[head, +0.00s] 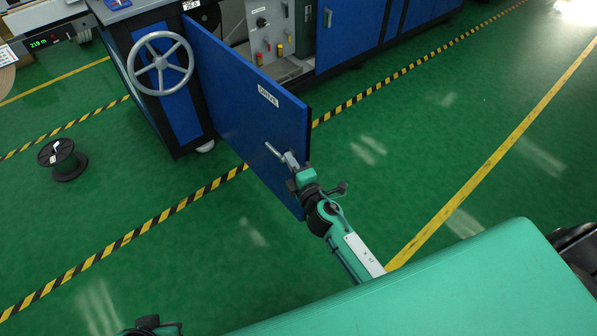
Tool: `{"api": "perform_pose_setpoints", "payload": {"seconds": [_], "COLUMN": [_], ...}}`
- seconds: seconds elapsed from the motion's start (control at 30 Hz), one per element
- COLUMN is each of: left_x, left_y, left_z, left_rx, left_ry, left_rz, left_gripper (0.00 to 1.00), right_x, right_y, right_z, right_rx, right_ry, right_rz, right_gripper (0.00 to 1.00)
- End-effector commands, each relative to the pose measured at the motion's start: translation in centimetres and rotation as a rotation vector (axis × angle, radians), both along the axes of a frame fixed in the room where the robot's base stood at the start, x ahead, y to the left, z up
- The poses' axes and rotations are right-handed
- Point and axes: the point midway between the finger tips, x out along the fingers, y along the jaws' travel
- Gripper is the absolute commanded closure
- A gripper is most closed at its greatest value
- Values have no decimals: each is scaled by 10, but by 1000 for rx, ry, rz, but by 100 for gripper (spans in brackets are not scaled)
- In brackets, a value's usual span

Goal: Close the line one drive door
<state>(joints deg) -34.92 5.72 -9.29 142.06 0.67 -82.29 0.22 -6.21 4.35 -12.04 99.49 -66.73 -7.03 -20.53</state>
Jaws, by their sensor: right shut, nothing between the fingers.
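The blue drive door (238,98), labelled DRIVE, stands wide open, swung out from the cabinet over the floor. A grey bar-like handle (274,152) shows on its face near the free edge. My right gripper (291,161) is shut and empty at that lower free edge, close beside the handle; I cannot tell whether it touches the door or handle. The open drive compartment (275,35) shows behind the door, with valves and coloured fittings inside.
A grey handwheel (160,64) is on the cabinet left of the door. A black spool (62,160) lies on the floor at left. Another blue door (350,35) is right of the compartment. The green floor around the open door is clear, with striped lines.

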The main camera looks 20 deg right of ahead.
Motion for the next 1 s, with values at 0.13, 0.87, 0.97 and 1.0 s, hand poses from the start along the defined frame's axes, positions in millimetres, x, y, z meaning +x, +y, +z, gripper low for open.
{"api": "perform_pose_setpoints", "payload": {"seconds": [0.13,0.87,0.97,1.0], "left_x": [-2,-8,-7,-6], "left_y": [2,7,7,7], "left_z": [1,3,2,2], "left_rx": [4,20,19,18], "left_ry": [11,51,47,42], "left_rz": [3,12,12,12], "left_gripper": [100,100,100,100], "right_x": [25,34,35,35], "right_y": [2,-36,-39,-41], "right_z": [1,-1,-1,-1], "right_rx": [0,1,0,-1], "right_ry": [-1,1,1,0], "right_rz": [-1,0,3,5], "right_gripper": [100,100,100,100]}}
